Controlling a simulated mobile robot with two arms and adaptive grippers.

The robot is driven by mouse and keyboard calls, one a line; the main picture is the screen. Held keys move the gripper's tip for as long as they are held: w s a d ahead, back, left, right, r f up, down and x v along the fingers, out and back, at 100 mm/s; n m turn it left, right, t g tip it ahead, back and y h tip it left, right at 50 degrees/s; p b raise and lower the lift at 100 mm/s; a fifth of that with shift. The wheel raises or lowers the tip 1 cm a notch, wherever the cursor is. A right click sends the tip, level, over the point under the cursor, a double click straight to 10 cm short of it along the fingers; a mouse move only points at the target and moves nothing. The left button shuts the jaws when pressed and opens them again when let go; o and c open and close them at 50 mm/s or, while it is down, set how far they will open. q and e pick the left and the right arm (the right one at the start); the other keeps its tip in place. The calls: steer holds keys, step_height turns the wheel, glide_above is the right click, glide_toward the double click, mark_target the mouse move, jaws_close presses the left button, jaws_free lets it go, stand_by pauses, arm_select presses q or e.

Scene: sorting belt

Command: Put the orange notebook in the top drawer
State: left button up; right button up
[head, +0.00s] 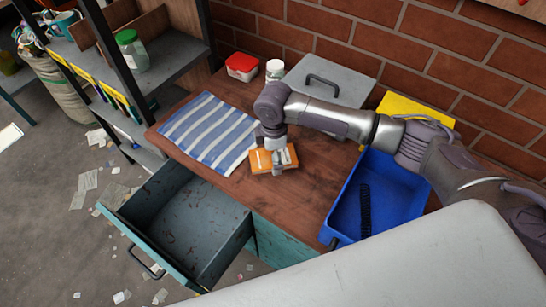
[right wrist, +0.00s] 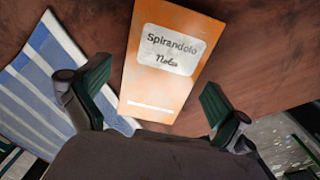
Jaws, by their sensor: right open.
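The orange notebook (head: 258,160) lies on the wooden tabletop near its front edge. In the right wrist view the notebook (right wrist: 165,65) has a pale label reading "Spirandolo Notes". My right gripper (head: 280,162) is over the notebook, partly covering it in the head view. Its two green-padded fingers (right wrist: 153,92) are open, spread to either side of the notebook's near end, and hold nothing. The drawer (head: 190,212) just below the tabletop is pulled out, and its visible inside is empty. My left gripper is not in view.
A striped cloth (head: 212,130) lies left of the notebook. A blue tray (head: 385,190) with a dark item stands to the right. A grey lidded box (head: 330,80), red container (head: 242,67) and white-lidded jar (head: 275,70) stand behind. A shelf unit (head: 175,65) rises at left.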

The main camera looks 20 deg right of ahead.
steer(key=c, duration=1)
steer(key=shift+c, duration=1)
steer(key=shift+r, duration=0.15)
